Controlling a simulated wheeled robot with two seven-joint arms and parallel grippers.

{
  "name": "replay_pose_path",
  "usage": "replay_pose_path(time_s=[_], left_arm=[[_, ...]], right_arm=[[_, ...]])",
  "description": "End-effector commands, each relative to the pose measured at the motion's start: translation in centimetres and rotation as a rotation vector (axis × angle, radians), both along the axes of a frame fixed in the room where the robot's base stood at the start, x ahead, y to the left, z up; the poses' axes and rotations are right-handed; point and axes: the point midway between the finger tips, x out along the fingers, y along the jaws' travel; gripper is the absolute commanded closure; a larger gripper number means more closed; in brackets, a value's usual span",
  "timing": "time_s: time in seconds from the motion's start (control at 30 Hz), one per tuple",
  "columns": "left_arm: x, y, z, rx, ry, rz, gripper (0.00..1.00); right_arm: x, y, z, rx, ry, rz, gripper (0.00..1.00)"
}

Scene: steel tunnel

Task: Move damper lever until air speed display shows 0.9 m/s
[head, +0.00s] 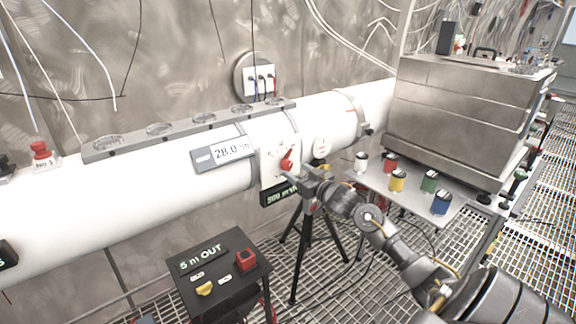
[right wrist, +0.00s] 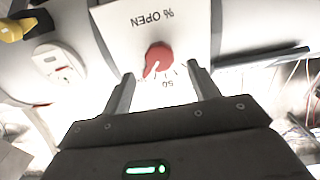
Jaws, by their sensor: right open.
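The red damper lever (head: 287,160) sits on a white plate (right wrist: 190,20) on the white duct (head: 190,185). In the right wrist view the lever (right wrist: 158,56) lies between and slightly beyond my fingertips, with gaps on both sides. The plate reads "% OPEN" upside down, and the lever's pointer is near the "50" mark. My right gripper (right wrist: 162,76) is open in front of it; it also shows in the head view (head: 300,177). A grey-framed display (head: 226,152) reads "28.0", its unit partly unclear. A green-digit display (head: 281,194) below seems to start with "500". My left gripper is out of view.
A black box (head: 218,268) reading "5 m OUT" stands at the lower left. A tripod (head: 300,250) stands below the duct. A steel table (head: 415,195) with several coloured jars is at right, beside a large steel box (head: 450,110). The floor is grating.

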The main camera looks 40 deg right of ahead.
Motion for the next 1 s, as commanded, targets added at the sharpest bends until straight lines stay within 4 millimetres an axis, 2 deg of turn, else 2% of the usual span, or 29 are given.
replay_pose_path(time_s=[0.1,0.3,0.47,0.73,1.0], left_arm=[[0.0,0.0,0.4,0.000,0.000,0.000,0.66],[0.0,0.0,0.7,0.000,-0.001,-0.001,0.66],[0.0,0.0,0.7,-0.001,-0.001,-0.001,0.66],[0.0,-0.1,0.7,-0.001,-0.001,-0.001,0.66],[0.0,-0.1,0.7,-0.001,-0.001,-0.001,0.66]], right_arm=[[2.3,-0.1,0.2,0.002,-0.001,-0.002,0.40],[4.9,-0.1,0.1,0.001,-0.001,-0.001,0.40],[5.7,-0.1,0.0,0.000,0.000,0.000,0.40],[5.8,-0.1,0.0,0.000,0.000,0.000,0.40],[5.8,-0.1,0.0,0.000,0.000,0.000,0.75]])
